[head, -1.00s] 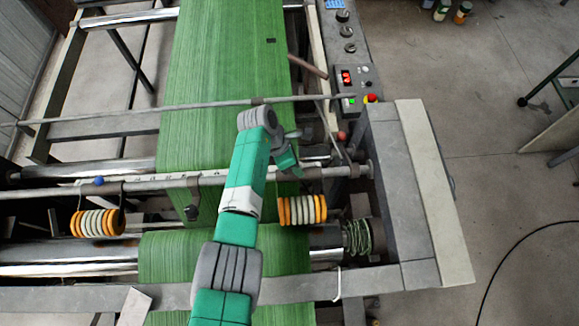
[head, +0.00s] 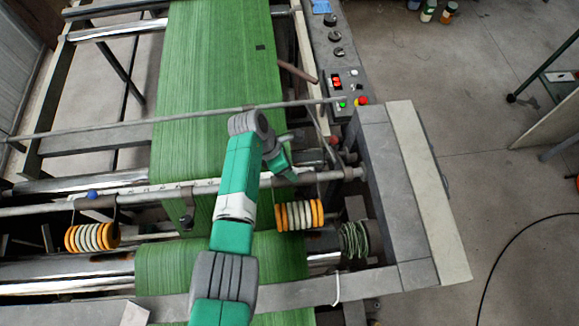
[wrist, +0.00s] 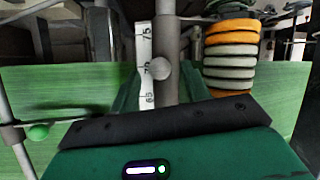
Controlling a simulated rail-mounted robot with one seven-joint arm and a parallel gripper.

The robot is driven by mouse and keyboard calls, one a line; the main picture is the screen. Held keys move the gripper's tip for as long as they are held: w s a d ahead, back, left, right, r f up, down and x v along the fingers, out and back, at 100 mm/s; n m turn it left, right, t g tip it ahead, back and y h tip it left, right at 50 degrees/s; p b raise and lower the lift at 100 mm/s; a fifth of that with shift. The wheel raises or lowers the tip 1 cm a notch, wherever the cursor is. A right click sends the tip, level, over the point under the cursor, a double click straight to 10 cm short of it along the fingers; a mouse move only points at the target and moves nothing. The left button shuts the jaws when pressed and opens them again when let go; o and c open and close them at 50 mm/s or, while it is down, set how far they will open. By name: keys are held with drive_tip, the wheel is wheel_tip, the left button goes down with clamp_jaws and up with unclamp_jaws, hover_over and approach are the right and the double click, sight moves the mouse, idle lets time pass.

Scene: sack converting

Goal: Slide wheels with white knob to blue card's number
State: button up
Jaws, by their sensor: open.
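Two sets of orange and pale wheels hang at the cross rail (head: 205,187): a left set (head: 92,237) by a blue knob (head: 92,194), and a right set (head: 299,214). A wheel set (wrist: 231,57) stands right of a pale grey-white round knob (wrist: 161,69) in the wrist view. A white scale (wrist: 145,65) beside this knob reads 65, 70 and 75. My gripper (head: 284,172) is by the rail, above the right wheels; in the wrist view (wrist: 161,92) it is open, its fingers either side of the knob's post.
Green woven web (head: 205,80) runs under the rail. A control panel (head: 340,70) with buttons and a grey end frame (head: 385,165) stand at the right. A red knob (head: 333,140) is near the rail's right end.

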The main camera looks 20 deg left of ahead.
drive_tip(key=v, duration=0.6)
drive_tip(key=shift+a+r, duration=0.25)
drive_tip(key=shift+r, duration=0.1)
